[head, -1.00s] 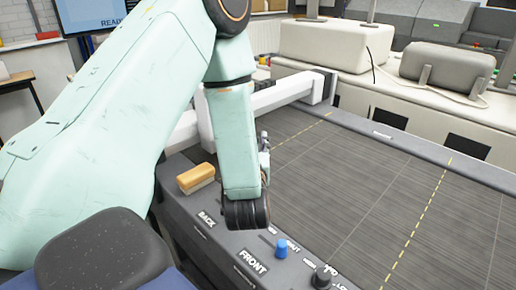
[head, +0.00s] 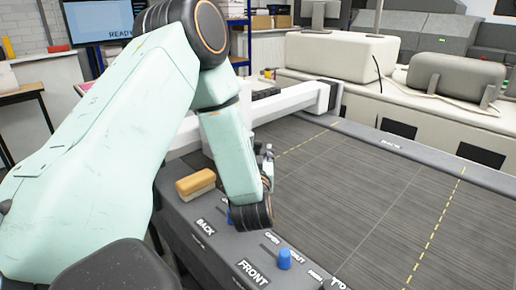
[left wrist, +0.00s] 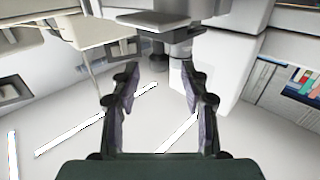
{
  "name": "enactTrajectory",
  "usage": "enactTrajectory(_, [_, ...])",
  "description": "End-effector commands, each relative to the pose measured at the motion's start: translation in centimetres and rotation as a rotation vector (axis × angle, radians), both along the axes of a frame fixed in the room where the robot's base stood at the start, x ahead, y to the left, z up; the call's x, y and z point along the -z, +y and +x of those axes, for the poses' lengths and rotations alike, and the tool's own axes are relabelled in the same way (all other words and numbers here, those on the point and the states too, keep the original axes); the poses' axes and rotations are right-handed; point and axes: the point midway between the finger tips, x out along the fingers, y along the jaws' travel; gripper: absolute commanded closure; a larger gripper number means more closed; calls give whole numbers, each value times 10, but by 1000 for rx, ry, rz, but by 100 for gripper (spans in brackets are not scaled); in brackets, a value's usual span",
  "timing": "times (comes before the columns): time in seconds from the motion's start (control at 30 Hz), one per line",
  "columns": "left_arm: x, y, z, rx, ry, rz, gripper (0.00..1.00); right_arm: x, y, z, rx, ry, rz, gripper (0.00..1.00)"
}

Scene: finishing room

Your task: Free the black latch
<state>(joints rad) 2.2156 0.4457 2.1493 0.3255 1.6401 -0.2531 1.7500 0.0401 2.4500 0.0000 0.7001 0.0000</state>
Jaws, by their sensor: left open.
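I cannot clearly make out a black latch in either view. A dark part (head: 334,284) shows at the bottom edge of the head view, on the machine's front rail, mostly cut off. My left arm reaches across from the left over the rail. Only a small grey part of my left gripper (head: 267,162) shows in the head view, beside the forearm. In the left wrist view my left gripper (left wrist: 160,85) is open, with nothing between its two dark fingers. My right gripper is in neither view.
A blue knob (head: 284,259) stands on the rail near the FRONT label. Another blue knob (head: 230,216) is partly hidden by my wrist. A wooden-handled brush (head: 196,184) lies by the BACK label. A white beam (head: 285,103) spans the machine. The grey bed (head: 370,190) is clear.

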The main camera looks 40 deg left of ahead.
Motion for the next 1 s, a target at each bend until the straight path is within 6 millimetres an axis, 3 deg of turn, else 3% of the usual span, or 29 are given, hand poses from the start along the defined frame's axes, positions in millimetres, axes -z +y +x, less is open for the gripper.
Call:
enactTrajectory(0.2, [0, 12, 16, 0, 0, 0, 55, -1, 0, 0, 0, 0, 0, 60])
enactTrajectory(0.5, [0, 13, 18, 1, 1, 1, 55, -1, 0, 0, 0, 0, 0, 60])
enactTrajectory(1.0, [0, 13, 17, 2, 1, 1, 97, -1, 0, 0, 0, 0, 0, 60])
